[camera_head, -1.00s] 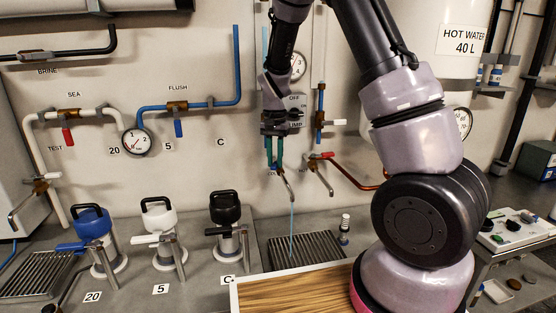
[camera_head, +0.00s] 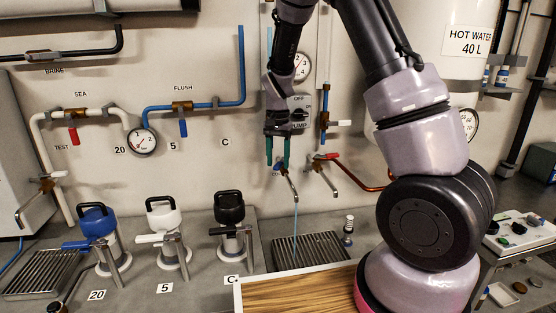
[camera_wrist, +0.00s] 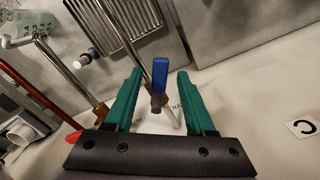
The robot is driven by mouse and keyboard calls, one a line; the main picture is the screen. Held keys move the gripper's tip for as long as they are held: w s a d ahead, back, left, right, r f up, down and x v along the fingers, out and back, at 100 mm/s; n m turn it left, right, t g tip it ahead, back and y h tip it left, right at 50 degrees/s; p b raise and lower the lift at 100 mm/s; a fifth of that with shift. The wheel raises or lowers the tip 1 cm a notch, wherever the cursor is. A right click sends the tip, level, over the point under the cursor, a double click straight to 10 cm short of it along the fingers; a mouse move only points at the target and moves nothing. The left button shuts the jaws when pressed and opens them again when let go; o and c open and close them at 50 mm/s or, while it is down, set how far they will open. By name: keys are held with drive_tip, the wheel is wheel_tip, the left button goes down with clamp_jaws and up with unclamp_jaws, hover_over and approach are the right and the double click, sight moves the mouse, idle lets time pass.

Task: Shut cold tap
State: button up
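The cold tap (camera_head: 290,184) is on the back wall with its spout pointing down. A thin stream of water (camera_head: 295,225) runs from it to the drain grate (camera_head: 310,247). In the wrist view its blue lever (camera_wrist: 160,75) stands between my fingers, with a visible gap on each side. My gripper (camera_head: 278,164) points down at the tap, its teal fingers open and holding nothing; it also shows in the wrist view (camera_wrist: 155,85). In the head view the fingers partly hide the lever.
The red-handled hot tap (camera_head: 325,160) is close on the right, with a copper pipe behind. A pump switch (camera_head: 299,114) is on the wall above. A wooden board (camera_head: 300,287) lies in front. Several pump canisters, one black-topped (camera_head: 230,210), stand left.

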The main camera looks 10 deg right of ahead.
wheel_tip(320, 180, up, 11)
idle(0.5)
drive_tip(key=shift+f, duration=0.1)
